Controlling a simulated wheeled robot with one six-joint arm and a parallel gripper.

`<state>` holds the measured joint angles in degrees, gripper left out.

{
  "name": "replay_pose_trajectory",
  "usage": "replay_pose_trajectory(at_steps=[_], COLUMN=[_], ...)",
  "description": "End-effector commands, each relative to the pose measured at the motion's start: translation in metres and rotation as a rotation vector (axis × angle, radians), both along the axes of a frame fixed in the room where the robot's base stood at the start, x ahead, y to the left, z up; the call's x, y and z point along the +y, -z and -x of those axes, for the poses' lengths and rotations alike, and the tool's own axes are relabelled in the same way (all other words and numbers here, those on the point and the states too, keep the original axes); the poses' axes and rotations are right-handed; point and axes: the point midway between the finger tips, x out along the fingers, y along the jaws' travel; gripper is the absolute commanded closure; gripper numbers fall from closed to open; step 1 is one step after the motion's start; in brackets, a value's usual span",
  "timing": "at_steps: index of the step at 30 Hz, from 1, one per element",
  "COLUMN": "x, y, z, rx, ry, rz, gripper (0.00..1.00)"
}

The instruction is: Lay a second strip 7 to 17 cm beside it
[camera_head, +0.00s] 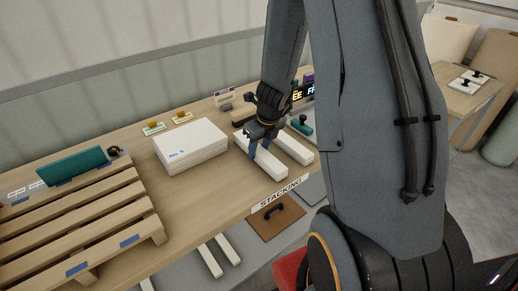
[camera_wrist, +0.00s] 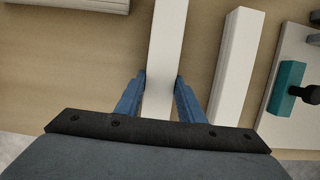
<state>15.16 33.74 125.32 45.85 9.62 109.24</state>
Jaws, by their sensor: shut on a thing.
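My gripper (camera_head: 261,143) is shut on a long white strip (camera_head: 270,165), its blue fingers on either side. In the wrist view my gripper (camera_wrist: 161,98) closes around this strip (camera_wrist: 167,40), which runs away between the fingers. Another white strip (camera_head: 293,149) lies to its right on the table, roughly parallel and apart from it. That strip also shows in the wrist view (camera_wrist: 238,60). I cannot tell whether the held strip touches the tabletop.
A slatted wooden pallet (camera_head: 85,210) is farther left. A teal-handled tool (camera_wrist: 287,88) lies right of the strips. Bare tabletop (camera_head: 195,205) shows between pallet and strips.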

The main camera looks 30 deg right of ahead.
Motion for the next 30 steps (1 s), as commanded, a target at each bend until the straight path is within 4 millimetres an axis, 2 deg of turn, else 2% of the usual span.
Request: replay_pose_trajectory(at_steps=[11,12,15,25,30], x=[0.0,0.0,0.0,0.0,-0.001], y=[0.005,0.005,0.005,0.003,-0.018], z=[0.0,0.0,0.0,0.001,0.005], rx=[-0.001,-0.001,-0.001,0.0,-0.002], ry=[0.0,0.0,0.0,0.0,-0.002], rz=[0.001,0.001,0.0,0.0,0.001], gripper=[0.96,0.62,0.45,0.43,0.43])
